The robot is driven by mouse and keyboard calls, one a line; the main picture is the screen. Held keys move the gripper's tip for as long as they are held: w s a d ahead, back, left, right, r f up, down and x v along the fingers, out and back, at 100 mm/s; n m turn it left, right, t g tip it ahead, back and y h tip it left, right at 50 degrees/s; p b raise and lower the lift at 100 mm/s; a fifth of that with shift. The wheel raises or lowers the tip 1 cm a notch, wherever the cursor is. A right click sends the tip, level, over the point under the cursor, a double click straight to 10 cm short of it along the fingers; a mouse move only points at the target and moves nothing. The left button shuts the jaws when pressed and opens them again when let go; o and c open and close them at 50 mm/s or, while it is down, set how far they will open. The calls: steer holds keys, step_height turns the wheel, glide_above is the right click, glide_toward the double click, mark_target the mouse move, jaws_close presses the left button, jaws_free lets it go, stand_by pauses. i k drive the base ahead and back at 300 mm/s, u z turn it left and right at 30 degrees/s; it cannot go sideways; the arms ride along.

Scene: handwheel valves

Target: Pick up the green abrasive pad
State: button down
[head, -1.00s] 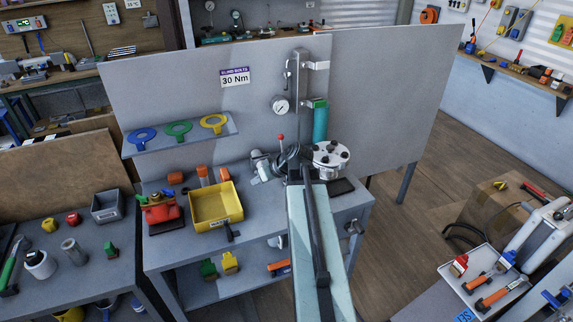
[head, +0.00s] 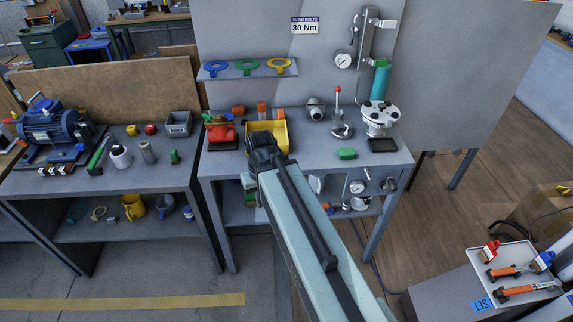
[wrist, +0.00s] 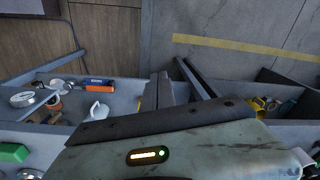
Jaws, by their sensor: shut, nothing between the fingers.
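A green block that looks like the abrasive pad (head: 346,154) lies flat on the grey bench top, left of the black square under the flanged fitting. It also shows at the lower left edge of the wrist view (wrist: 13,152). My gripper (head: 262,143) is shut and empty, in front of the yellow bin in the head view and well left of the pad. My arm hides part of the bench front and its lower shelf.
The yellow bin (head: 282,137) and a red container (head: 221,134) stand left on the bench. A red-knobbed lever (head: 340,115) and the flanged fitting (head: 378,118) stand behind the pad. Bench top around the pad is mostly clear.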

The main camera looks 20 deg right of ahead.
mark_target(344, 154)
steer(key=k, duration=1.1)
steer(key=z, duration=0.45)
steer(key=i, duration=1.4)
steer(key=u, duration=0.6)
